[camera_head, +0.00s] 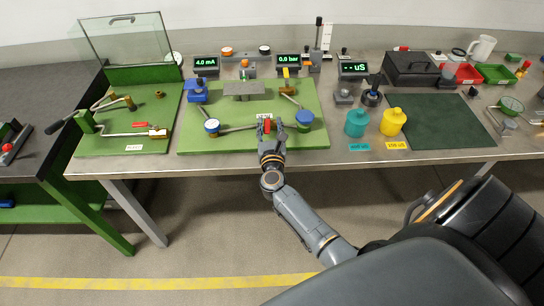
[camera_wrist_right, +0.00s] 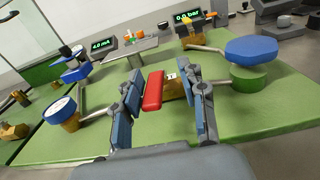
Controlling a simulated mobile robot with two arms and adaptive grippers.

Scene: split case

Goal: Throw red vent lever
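My right gripper (camera_head: 270,123) is at the board's front edge. Its fingers (camera_wrist_right: 165,84) are apart, one on each side of the lever. Gaps show between the lever and the fingers, so it is not gripped. My left gripper is in neither view.
The green board (camera_head: 225,142) carries a gauge (camera_head: 212,127) left of my gripper and a blue knob (camera_head: 304,117) close on its right. A display (camera_head: 288,59) reads 0.0 bar. Cyan (camera_head: 356,123) and yellow (camera_head: 393,122) bottles stand farther right.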

